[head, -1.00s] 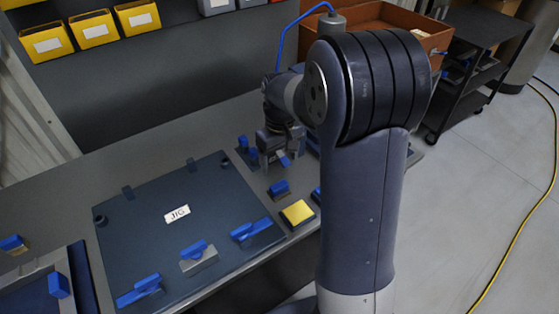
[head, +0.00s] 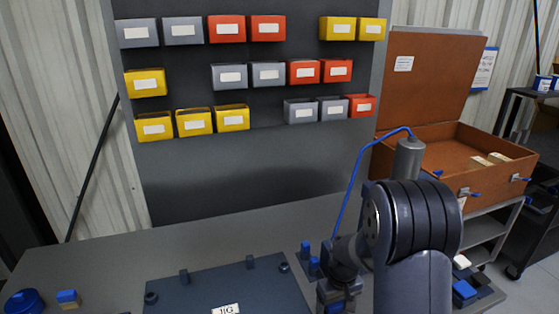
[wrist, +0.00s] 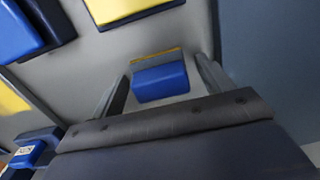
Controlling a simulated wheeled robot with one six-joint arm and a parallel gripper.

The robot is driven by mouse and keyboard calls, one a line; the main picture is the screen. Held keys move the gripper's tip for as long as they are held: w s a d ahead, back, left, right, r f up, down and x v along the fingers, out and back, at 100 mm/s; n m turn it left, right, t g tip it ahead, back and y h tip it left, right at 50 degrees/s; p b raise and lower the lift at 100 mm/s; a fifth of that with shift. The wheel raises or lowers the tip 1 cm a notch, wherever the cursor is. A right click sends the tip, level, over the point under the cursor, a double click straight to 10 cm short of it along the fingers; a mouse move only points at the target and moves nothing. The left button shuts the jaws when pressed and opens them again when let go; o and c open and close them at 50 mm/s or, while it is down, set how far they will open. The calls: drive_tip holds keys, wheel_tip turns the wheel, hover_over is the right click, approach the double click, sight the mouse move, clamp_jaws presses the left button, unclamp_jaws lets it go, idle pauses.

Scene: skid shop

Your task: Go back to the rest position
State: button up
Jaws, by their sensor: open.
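My gripper (head: 338,300) is low in the head view, over the bench right of the dark jig plate; its lower end is cut off by the frame edge. In the wrist view my gripper (wrist: 160,78) has its two fingers spread apart. A blue-handled piece with a yellowish edge (wrist: 160,82) shows between the fingers in that picture. The fingers do not close on it, and I cannot tell how far below them it lies. My arm rises at the right in the head view.
The jig plate (head: 200,290) lies on the grey bench (head: 110,262). A rack of yellow, red and grey bins (head: 227,30) hangs behind. An open brown case (head: 430,150) stands right of my arm. Small blue parts (head: 465,290) lie beside the arm. The bench's back left is mostly clear.

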drive_tip(key=shift+r, duration=1.25)
drive_tip(key=shift+f, duration=0.15)
